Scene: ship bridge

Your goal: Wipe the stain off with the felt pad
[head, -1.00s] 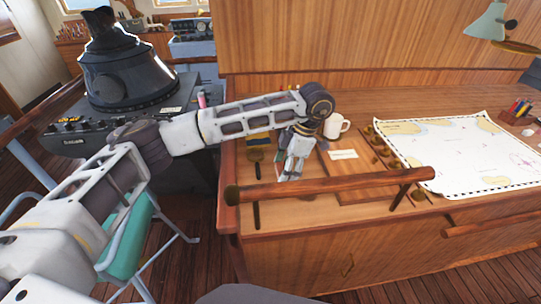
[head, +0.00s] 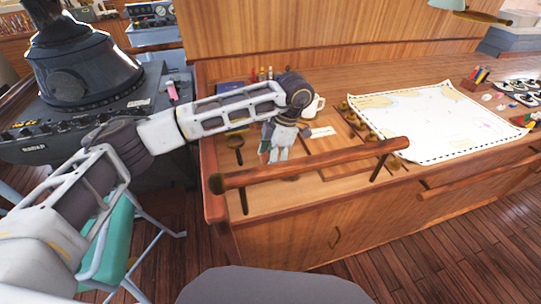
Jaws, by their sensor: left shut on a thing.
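My left gripper (head: 275,151) reaches over the left end of the wooden chart desk (head: 262,208), behind the front rail. It is shut and points down. A small green edge beside its fingers seems to be the felt pad (head: 264,146); the fingers hide most of it. A dark brownish patch (head: 290,178) on the desk top, just behind the rail, may be the stain; the rail partly covers it and I cannot be sure. I cannot tell whether the pad touches the desk. My right gripper is out of view.
A wooden rail (head: 310,164) runs along the desk's front edge. A white mug (head: 313,106) stands right behind the gripper, near a white card (head: 322,132). A chart (head: 430,120) covers the desk to the right. A radar console (head: 80,110) stands left.

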